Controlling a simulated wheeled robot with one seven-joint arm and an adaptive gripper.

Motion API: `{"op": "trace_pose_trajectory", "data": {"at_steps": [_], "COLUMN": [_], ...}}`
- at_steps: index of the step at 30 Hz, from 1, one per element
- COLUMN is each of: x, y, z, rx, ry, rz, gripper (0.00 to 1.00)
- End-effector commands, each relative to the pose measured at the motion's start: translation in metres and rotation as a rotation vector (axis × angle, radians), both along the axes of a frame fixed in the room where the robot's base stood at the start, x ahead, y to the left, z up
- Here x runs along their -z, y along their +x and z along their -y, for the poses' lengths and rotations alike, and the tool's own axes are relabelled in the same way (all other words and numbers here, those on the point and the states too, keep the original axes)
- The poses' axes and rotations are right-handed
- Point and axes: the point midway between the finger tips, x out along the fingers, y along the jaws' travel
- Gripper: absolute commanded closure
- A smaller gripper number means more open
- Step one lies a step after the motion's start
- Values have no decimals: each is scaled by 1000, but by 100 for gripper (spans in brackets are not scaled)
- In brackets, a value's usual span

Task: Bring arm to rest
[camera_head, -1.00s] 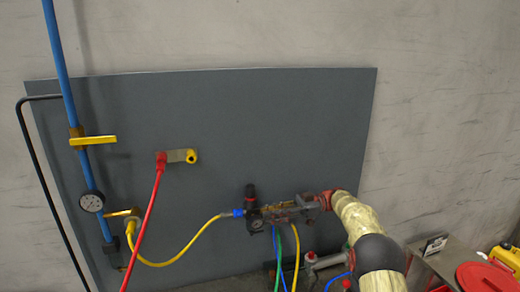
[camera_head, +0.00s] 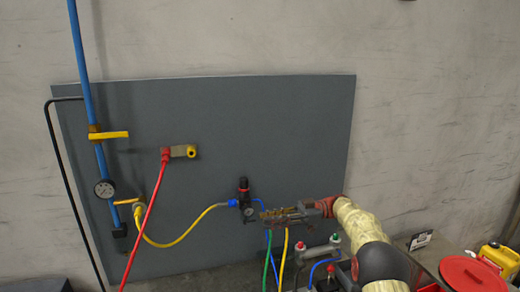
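My arm comes in from the lower right, with a cream sleeve and a black joint. It ends in a red wrist and my gripper (camera_head: 270,216), which points left in front of the grey panel. The fingers look dark and brownish and are seen from the side; whether they are open or shut is unclear. I see nothing clearly held in them. The gripper tip appears close to the black regulator (camera_head: 245,196) in the picture; the depth gap cannot be judged.
The grey panel (camera_head: 220,120) carries a blue pipe (camera_head: 84,80), a gauge (camera_head: 104,189) and red (camera_head: 146,225) and yellow hoses (camera_head: 180,240). Fittings with green and red caps (camera_head: 334,240) stand below my arm. A red round lid (camera_head: 470,275) and yellow container (camera_head: 497,256) are at right.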

Motion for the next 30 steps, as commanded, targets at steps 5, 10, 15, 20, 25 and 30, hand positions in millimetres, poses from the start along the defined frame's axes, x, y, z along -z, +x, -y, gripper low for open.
{"op": "trace_pose_trajectory", "data": {"at_steps": [5, 10, 15, 20, 25, 30], "x": [-24, -54, -95, -152, -221, -266], "y": [12, 27, 46, 67, 82, 74], "z": [-9, -18, -25, -24, 0, 45], "rx": [80, 189, 343, 561, 885, 1204], "ry": [20, 44, 72, 100, 107, 68], "rz": [47, 104, 174, 254, 323, 329], "gripper": [75, 75, 75, 75, 75, 75]}}
